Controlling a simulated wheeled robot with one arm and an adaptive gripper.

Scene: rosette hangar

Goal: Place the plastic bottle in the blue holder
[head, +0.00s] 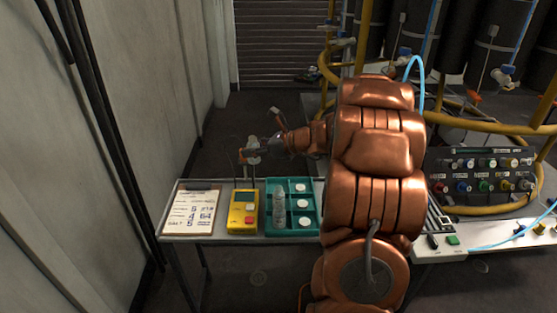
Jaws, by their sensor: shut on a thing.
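A clear, greyish plastic bottle (279,208) lies lengthwise in the left compartment of the teal-blue holder (269,232) on the table. My gripper (250,152) is beyond the table's back edge, above and to the left of the holder in the picture. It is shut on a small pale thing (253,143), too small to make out. My gripper is apart from the bottle. My copper-coloured arm hides what lies right of the holder.
A yellow device (243,212) with a red button stands left of the holder, and a paper sheet (187,208) with handwriting lies at the table's left end. Round white pieces (298,203) sit in the holder's right compartments. A control panel (482,176) and yellow hoses stand right.

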